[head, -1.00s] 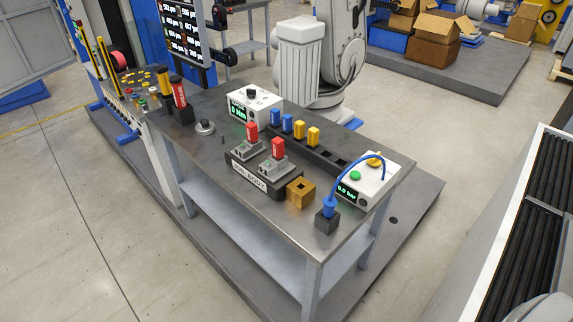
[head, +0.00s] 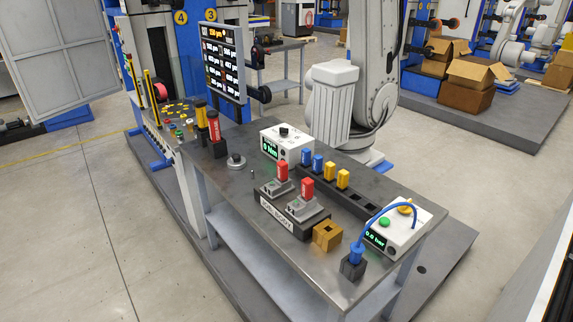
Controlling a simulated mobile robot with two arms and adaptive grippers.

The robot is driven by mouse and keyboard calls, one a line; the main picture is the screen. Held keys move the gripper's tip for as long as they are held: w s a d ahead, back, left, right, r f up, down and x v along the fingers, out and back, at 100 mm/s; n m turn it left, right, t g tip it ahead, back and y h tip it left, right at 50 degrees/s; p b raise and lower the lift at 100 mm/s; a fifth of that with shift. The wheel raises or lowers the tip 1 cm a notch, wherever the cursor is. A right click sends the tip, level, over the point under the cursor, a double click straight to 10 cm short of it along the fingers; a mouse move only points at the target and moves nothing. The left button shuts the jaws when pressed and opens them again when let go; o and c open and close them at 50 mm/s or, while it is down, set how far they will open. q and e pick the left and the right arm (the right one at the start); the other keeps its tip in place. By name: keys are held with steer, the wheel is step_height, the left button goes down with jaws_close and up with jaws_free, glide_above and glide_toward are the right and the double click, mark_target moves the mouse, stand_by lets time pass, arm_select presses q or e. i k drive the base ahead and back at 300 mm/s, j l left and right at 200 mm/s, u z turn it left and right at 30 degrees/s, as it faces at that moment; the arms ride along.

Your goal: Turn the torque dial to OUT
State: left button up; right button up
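The torque dial is a black knob (head: 284,130) on top of a white box (head: 296,146) near the back of the metal bench. A green display (head: 270,147) on the box's front reads what looks like 0 Nm. The knob's markings, including any OUT label, are too small to read. Neither of my grippers shows in the head view.
The bench (head: 222,190) also holds a fixture with red clamp handles (head: 307,188), a rack with blue and yellow pieces (head: 343,178), a brown block (head: 327,235) and a white pressure box (head: 398,226) with a blue hose. Open floor (head: 60,230) lies left of the bench.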

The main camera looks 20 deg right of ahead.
mark_target(284, 131)
steer(key=z, duration=0.3)
steer(key=i+j+z, duration=0.3)
steer(key=z, duration=0.2)
steer(key=i+j+z, duration=0.2)
steer(key=j+z, duration=0.25)
steer(key=j, duration=0.15)
